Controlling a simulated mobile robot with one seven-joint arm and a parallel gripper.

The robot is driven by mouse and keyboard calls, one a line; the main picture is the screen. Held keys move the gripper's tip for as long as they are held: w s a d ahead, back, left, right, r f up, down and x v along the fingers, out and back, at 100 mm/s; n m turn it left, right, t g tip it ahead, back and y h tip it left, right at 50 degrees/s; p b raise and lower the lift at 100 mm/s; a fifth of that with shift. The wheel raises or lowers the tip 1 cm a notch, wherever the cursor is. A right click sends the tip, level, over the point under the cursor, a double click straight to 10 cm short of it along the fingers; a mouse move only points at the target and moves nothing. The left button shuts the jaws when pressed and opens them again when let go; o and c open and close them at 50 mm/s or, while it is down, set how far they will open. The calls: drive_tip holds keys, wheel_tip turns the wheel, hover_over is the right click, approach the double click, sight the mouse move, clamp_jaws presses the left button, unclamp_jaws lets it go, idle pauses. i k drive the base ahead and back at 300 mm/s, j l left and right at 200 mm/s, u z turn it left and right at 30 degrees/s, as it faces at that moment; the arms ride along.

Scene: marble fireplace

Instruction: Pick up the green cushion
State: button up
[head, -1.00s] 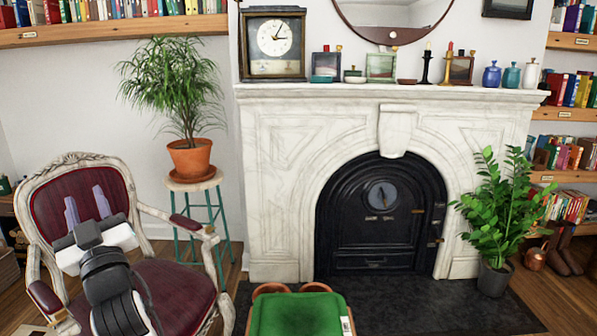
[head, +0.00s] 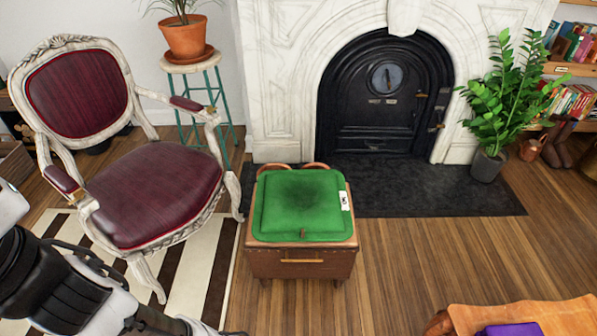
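The green cushion (head: 301,204) lies flat on top of a brown box-like stool (head: 301,264) with a brass handle, in front of the fireplace. A small white label (head: 345,201) shows at the cushion's right edge, and a small brown piece is at its front edge. My arm comes in from the left along the bottom of the head view. My gripper (head: 198,327) is mostly cut off by the bottom edge, in front of and left of the stool, apart from the cushion. Its opening cannot be made out.
A red upholstered armchair (head: 150,195) stands left of the stool on a striped rug (head: 190,262). A plant stand (head: 203,95) is behind it. A potted plant (head: 489,165) stands right of the black fireplace (head: 386,100). An orange-brown wooden piece (head: 560,316) with a purple item (head: 512,329) is at bottom right. Floor right of the stool is clear.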

sight(287, 201)
drive_tip(key=i+j+z, duration=0.2)
drive_tip(key=i+j, duration=0.25)
drive_tip(key=i+j+z, duration=0.15)
drive_tip(key=i+j, duration=0.25)
drive_tip(key=j+z, duration=0.2)
drive_tip(key=z, duration=1.15)
drive_tip(key=j+z, duration=0.25)
drive_tip(key=i+j+z, duration=0.1)
drive_tip(key=j+z, duration=0.2)
drive_tip(key=j, duration=0.15)
